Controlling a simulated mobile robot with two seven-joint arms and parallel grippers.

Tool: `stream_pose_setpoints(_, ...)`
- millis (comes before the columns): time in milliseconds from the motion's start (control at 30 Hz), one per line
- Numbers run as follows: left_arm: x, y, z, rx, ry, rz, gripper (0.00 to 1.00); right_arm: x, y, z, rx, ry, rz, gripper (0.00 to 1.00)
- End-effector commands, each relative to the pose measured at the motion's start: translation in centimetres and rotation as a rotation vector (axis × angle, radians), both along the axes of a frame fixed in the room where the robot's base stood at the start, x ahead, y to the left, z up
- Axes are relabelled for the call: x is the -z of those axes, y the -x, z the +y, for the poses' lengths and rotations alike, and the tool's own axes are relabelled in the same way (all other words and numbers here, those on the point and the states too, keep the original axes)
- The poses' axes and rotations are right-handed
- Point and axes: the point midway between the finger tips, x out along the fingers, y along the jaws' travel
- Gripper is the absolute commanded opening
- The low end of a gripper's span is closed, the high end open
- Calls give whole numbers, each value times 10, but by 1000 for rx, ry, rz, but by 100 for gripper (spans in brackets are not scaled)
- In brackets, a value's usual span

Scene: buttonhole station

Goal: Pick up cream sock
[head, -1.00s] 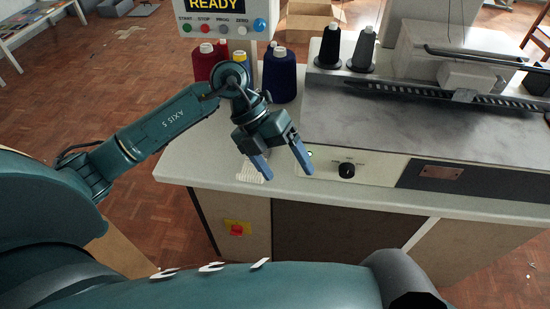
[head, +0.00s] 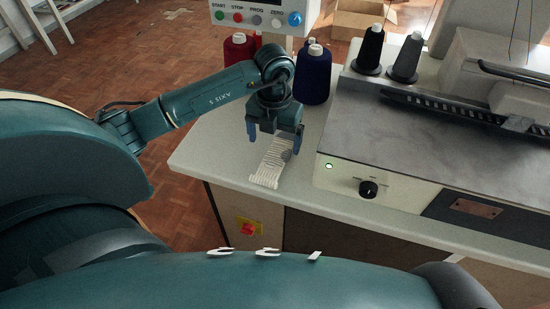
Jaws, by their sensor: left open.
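The cream sock (head: 268,173) lies flat on the pale worktop, between the worktop's left edge and the machine. It looks ribbed, with a greyer patch towards its far end. My left gripper (head: 275,140) points down over the far end of the sock. Its two blue fingers are apart, one on either side of the sock, with nothing visible gripped. The gripper body hides the far end of the sock, and I cannot tell how high the fingertips are above the worktop. My right gripper is not in view.
The buttonhole machine (head: 425,150), with a black knob, stands close to the right of the sock. Blue (head: 314,80) and red (head: 238,50) thread cones stand behind my left gripper, under the control panel (head: 258,17). The worktop (head: 215,150) is clear left of the sock.

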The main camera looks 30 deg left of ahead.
Motion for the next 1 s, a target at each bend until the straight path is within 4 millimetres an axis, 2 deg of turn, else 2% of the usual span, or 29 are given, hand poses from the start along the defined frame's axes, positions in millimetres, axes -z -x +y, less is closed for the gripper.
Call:
stream_pose_setpoints(300, 44, 1, -2, 0, 2, 4, 89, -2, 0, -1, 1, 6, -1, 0)
stream_pose_setpoints(600, 49, 1, -2, 1, 1, 1, 89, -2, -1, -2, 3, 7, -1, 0)
stream_pose_setpoints(1000, 49, 1, -2, 1, 1, 1, 56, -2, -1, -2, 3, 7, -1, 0)
